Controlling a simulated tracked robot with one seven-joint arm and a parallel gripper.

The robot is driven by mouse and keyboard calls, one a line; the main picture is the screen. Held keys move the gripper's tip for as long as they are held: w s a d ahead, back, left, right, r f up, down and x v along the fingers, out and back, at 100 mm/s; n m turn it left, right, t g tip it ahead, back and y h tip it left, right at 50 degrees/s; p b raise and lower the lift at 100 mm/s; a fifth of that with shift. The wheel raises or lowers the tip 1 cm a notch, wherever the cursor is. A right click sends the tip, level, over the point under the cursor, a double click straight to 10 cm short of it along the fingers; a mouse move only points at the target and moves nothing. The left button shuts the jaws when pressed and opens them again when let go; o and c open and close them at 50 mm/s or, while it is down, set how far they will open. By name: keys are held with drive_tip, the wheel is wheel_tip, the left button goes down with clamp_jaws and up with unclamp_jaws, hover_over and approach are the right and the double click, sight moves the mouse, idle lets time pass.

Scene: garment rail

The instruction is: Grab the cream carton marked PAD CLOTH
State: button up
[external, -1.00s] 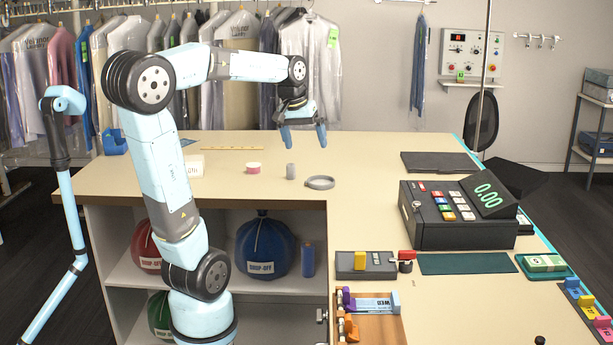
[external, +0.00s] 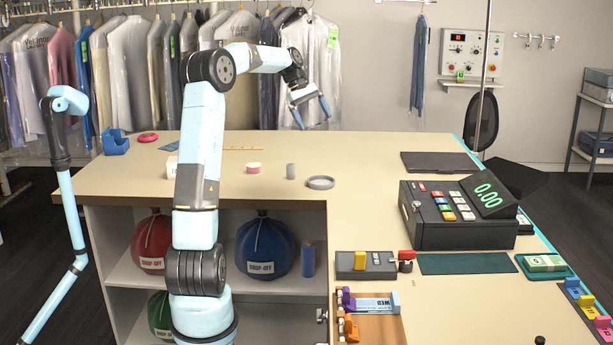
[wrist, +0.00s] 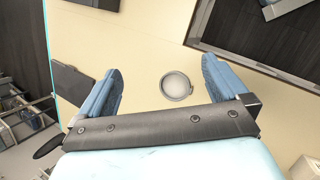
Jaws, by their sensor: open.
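The cream carton (external: 171,167) stands on the counter's back left part. My arm covers most of it in the external view, and its marking is hidden. My gripper (external: 314,121) is open and empty, raised above the back of the counter, well to the right of the carton. In the wrist view my gripper (wrist: 160,65) has its two blue fingers spread, with nothing between them but counter and a round grey ring below. A cream block (wrist: 305,168) is cut off at the lower right there; I cannot tell whether it is the carton.
Between carton and gripper stand a pink-white roll (external: 253,168), a grey cylinder (external: 291,171) and the flat grey ring (external: 320,182). A blue tape dispenser (external: 116,143) and a red round thing (external: 148,137) lie farther left. The cash register (external: 455,222) stands at the right.

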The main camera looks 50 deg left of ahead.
sight(171, 163)
drive_tip(key=s+a+f+n+t+h, duration=0.1)
drive_tip(key=a+f+n+h, duration=0.15)
drive_tip(key=a, duration=0.95)
drive_tip(key=s+a+f+n+t+h, duration=0.1)
drive_tip(key=a+f+n+t, duration=0.15)
drive_tip(key=a, duration=0.85)
drive_tip(key=s+a+f+n+t+h, duration=0.1)
drive_tip(key=s+a+f+n+h, duration=0.2)
drive_tip(key=a, duration=0.9)
drive_tip(key=s+a+f+n+t, duration=0.2)
drive_tip(key=s+a+f, duration=0.3)
drive_tip(key=s+a, duration=0.3)
drive_tip(key=s+a+f+n+t+y, duration=0.1)
drive_tip(key=s+a+f+n+t, duration=0.2)
drive_tip(key=s+a+f, duration=0.2)
drive_tip(key=s+a+f+n+t, duration=0.2)
drive_tip(key=s+a+f, duration=0.3)
drive_tip(key=s+a, duration=0.6)
drive_tip(key=shift+s+f+t, duration=0.15)
drive_tip(key=shift+s+t, duration=0.2)
drive_tip(key=shift+s, duration=0.7)
drive_tip(key=shift+w+d+f, duration=0.1)
drive_tip(key=shift+w+f, duration=0.05)
drive_tip(key=shift+f, duration=0.2)
drive_tip(key=shift+x, duration=3.7)
drive_tip(key=c, duration=0.8)
